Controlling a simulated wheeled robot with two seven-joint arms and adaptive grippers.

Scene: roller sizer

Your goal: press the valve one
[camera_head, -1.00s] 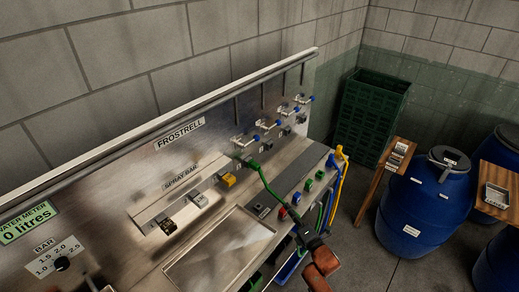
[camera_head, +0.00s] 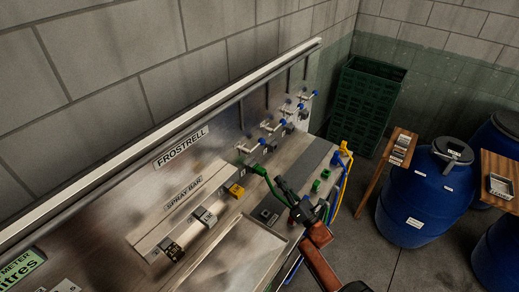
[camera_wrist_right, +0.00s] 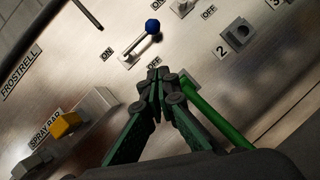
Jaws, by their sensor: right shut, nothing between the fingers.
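Valve one (camera_head: 250,147) looks to be the nearest of the row of small levers with blue knobs on the steel panel. In the right wrist view its lever (camera_wrist_right: 139,43) slants up to a blue knob (camera_wrist_right: 152,27), between ON and OFF labels. My right gripper (camera_head: 279,180) is in front of the panel, to the lower right of that valve. In the wrist view its shut, empty fingertips (camera_wrist_right: 158,76) are just below the lever, apart from the knob in the picture. The valve's number is not visible. My left gripper is not in view.
A green hose (camera_wrist_right: 212,115) runs close beside the right fingers. More valves (camera_head: 287,112) continue along the panel. The spray bar block with a yellow switch (camera_head: 235,190) is to the left. A green crate stack (camera_head: 365,105) and blue barrels (camera_head: 425,195) stand right.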

